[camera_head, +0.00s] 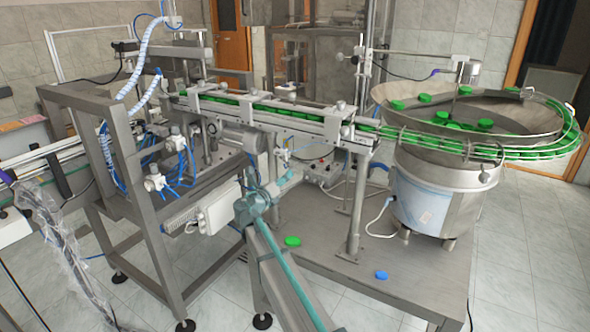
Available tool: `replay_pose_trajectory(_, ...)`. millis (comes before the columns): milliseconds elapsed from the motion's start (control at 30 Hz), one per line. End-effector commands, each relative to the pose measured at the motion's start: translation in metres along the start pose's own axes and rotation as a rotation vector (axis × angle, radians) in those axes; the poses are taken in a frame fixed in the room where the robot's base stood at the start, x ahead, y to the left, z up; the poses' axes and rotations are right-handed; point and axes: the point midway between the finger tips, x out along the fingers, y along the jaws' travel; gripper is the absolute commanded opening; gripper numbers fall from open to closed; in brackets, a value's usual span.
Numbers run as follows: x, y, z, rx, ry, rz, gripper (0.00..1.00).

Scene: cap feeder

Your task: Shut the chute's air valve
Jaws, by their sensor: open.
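The chute (270,118) is a straight metal track filled with green caps, running from the feeder bowl toward the left. A small blue fitting (380,166) sits under the chute's right end. It may be the air valve, but its handle position is too small to tell. My arm rises from the bottom of the picture and bends below the chute. My gripper (291,177) is at its end, open, under the middle of the chute and left of the blue fitting, apart from it. Its fingertips are small and hard to make out.
A steel feeder bowl (400,122) with green caps stands at the right. A steel post (357,205) holds up the chute. A green cap (292,241) and a blue piece (381,275) lie on the metal platform (335,262). A machine frame with blue hoses stands at the left.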

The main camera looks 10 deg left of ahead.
Motion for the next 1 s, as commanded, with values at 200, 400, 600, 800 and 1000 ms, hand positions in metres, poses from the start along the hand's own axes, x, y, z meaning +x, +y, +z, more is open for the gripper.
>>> replay_pose_trajectory(200,0.042,-0.001,0.003,0.0,0.002,-0.003,0.57)
replay_pose_trajectory(400,0.067,-0.001,0.002,0.002,0.002,-0.002,0.57)
replay_pose_trajectory(600,0.077,0.0,0.0,0.002,0.001,-0.001,0.57)
replay_pose_trajectory(800,0.077,0.0,0.0,0.002,0.001,-0.001,0.57)
replay_pose_trajectory(1000,0.077,-0.001,0.0,0.002,0.001,-0.001,0.36)
